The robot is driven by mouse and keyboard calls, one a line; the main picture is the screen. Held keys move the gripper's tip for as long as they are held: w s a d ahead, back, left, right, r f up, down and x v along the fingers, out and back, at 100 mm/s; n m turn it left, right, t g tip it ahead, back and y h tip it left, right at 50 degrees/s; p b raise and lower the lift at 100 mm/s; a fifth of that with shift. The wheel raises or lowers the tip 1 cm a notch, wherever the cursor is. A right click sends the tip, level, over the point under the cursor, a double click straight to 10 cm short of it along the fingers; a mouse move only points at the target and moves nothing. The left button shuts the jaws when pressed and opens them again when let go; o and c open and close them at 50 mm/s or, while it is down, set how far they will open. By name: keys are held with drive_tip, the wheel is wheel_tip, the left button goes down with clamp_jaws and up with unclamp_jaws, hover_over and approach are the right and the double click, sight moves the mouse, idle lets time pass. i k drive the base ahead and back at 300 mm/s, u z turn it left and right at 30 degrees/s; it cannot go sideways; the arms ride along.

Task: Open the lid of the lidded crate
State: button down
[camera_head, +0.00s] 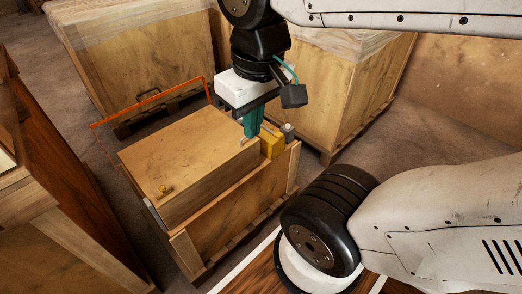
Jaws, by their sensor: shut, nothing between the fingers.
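The lidded crate (228,218) is a wooden box on a pallet in the middle of the head view. Its lid (185,155) is a thick wooden slab with a small brass knob (164,189) near its left corner. The lid appears to lie over the crate top. My gripper (249,136) has green fingers pointing down, shut and empty, at the lid's right end. The fingertips are close to a yellow block (271,143) there; I cannot tell whether they touch the lid or the block.
Large wrapped wooden crates (140,62) stand behind, another (330,95) at the back right. Wooden furniture (70,190) stands close on the left. A thin orange bar (150,101) runs behind the lid. Concrete floor (410,140) is free at the right.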

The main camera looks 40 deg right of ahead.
sight(178, 156)
drive_tip(key=u, duration=2)
drive_tip(key=i, duration=0.65)
drive_tip(key=z, duration=2.15)
